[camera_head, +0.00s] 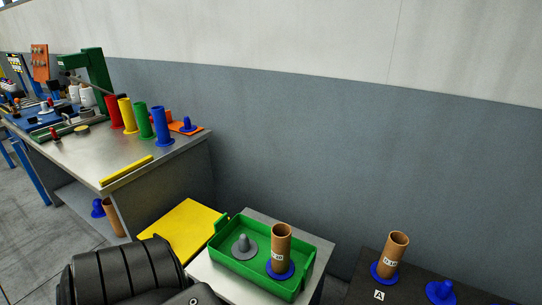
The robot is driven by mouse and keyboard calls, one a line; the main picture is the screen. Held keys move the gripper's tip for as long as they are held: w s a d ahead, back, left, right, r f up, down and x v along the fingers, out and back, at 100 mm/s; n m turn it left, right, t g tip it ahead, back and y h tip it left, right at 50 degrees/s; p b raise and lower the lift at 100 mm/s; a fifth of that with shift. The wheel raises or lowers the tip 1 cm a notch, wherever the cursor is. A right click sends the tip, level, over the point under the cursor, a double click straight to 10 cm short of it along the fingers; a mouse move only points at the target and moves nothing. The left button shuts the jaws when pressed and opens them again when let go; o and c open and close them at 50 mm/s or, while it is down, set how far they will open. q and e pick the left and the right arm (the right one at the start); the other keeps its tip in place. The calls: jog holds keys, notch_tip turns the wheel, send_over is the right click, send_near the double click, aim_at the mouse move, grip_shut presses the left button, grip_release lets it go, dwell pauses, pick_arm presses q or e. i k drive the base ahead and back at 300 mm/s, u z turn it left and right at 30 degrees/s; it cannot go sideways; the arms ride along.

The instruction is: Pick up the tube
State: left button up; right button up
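A brown cardboard tube (281,246) with a white label stands upright on a blue round base (281,271) in the green tray (300,291). A second labelled brown tube (394,252) stands, leaning slightly, on a blue base (384,276) on a dark surface at the right. A third brown tube (113,217) is low under the metal table, beside a blue piece. Neither of my grippers shows in the head view. A black ribbed part, seemingly of my own arm, covers the bottom left.
A grey cone holder (244,246) is in the tray. A blue peg (441,291) stands empty on the dark surface (368,290). The metal table (95,158) holds red, yellow, green and blue bobbins (162,126) and tools. A yellow panel (187,224) lies left of the tray. A wall runs behind.

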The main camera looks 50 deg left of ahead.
aim_at(280, 232)
jog(key=k, duration=0.6)
jog(key=u, duration=1.1)
jog(key=i, duration=0.5)
jog(key=u, duration=0.1)
